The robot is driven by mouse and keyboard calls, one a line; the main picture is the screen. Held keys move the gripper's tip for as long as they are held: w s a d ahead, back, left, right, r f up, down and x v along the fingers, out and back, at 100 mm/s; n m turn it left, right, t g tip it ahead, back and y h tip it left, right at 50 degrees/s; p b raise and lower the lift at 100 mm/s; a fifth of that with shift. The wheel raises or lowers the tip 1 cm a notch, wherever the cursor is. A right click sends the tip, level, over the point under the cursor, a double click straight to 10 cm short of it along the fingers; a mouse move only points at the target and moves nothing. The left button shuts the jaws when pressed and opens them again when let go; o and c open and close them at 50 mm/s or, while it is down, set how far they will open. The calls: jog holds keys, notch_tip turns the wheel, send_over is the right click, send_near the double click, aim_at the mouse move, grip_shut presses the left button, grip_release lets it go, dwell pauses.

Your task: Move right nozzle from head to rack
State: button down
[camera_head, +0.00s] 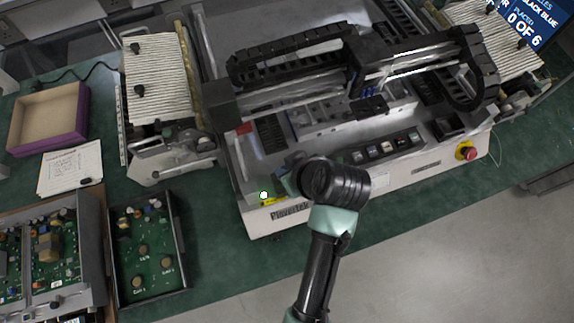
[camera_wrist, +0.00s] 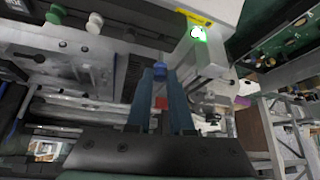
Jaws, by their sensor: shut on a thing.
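My gripper (camera_wrist: 160,80) has its two dark fingers close together in the wrist view, shut on a small blue piece (camera_wrist: 158,68) at the tips, which looks like the nozzle. The machine's head (camera_head: 368,106) hangs on the black gantry, to the right of and behind my gripper. A row of small square holders (camera_head: 387,147) along the machine's front, right of my wrist, may be the rack. Green and white knobs (camera_wrist: 95,22) show in the wrist view.
The gantry beam (camera_head: 290,95) crosses above the machine bed. A red stop button (camera_head: 465,152) is at the front right. A green light (camera_head: 263,195) is on the front left corner. Feeders (camera_head: 160,75) stand left, with a circuit-board tray (camera_head: 150,250) below and a purple-edged box (camera_head: 48,118) further left.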

jog(key=shift+f+b, duration=0.75)
jog(key=shift+f, duration=0.15)
jog(key=shift+f+b, duration=0.6)
jog(key=shift+f, duration=0.65)
jog(key=c, duration=0.7)
grip_release()
jog(key=c, duration=0.4)
